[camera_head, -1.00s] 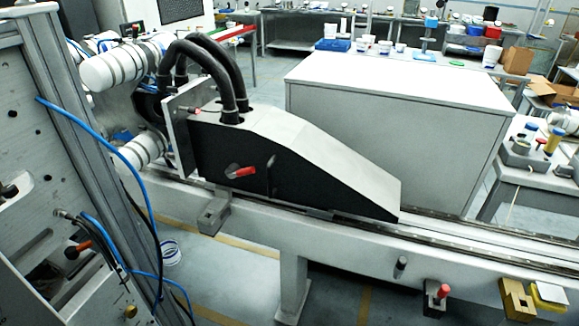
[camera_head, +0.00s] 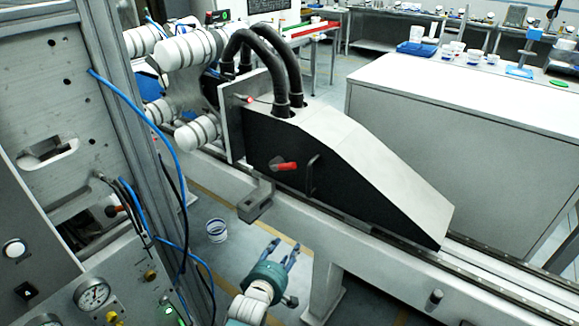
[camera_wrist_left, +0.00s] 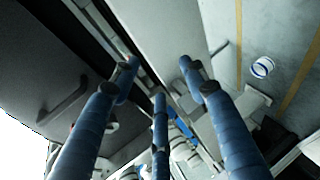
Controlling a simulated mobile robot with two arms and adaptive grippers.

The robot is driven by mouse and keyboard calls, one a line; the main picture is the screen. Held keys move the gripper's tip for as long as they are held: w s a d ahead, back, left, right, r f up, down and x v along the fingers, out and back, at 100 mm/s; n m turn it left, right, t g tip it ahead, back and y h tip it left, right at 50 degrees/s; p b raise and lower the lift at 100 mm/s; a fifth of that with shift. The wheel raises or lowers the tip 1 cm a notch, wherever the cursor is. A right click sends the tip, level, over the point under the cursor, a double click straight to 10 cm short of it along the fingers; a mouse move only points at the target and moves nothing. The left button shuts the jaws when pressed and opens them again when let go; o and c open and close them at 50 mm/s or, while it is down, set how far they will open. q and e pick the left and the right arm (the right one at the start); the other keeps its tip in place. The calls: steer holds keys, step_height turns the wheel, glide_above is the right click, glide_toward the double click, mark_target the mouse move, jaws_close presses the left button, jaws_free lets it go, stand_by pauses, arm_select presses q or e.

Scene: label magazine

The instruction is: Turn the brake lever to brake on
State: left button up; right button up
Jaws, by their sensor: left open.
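The red lever (camera_head: 286,166) sits on the black side of the sloped grey housing (camera_head: 362,165), its red handle pointing right and close to level. A black bar handle (camera_head: 312,175) is just right of it. My left gripper (camera_head: 284,247) is in the lower middle of the head view, open and empty, fingers pointing up. It is below the lever in the picture and apart from it. In the left wrist view my three blue fingers (camera_wrist_left: 158,72) are spread with nothing between them. The lever is mostly hidden or unclear there. My right gripper is not in view.
A grey rail bed (camera_head: 375,250) runs under the housing, with a small grey block (camera_head: 256,201) jutting from its front. A control panel with gauges and blue hoses (camera_head: 165,135) stands at left. A white cup (camera_head: 216,230) is on the floor. A large white cabinet (camera_head: 450,130) stands behind.

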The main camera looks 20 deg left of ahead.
mark_target(287, 166)
arm_select(q)
steer(key=w+a+r+n+t, duration=0.1)
steer(key=w+r+n, duration=0.1)
steer(key=r, duration=0.5)
steer(key=w+a+r+n+t+y, duration=0.1)
steer(key=r+n+t, duration=0.15)
steer(key=r, duration=0.45)
steer(key=w+a+r+n+t, duration=0.1)
steer(key=w+r+n, duration=0.15)
steer(key=r, duration=0.45)
steer(key=shift+g, duration=0.25)
steer(key=w+b, duration=0.2)
steer(key=w, duration=0.1)
steer(key=w+b, duration=0.2)
steer(key=w, duration=0.1)
steer(key=w+b, duration=0.2)
steer(key=shift+w+a+f, duration=0.25)
steer(key=shift+w+f, duration=0.1)
steer(key=shift+w, duration=0.05)
steer(key=shift+w+r+b, duration=0.1)
steer(key=shift+w+b, duration=0.35)
steer(key=shift+w, duration=0.05)
jaws_close()
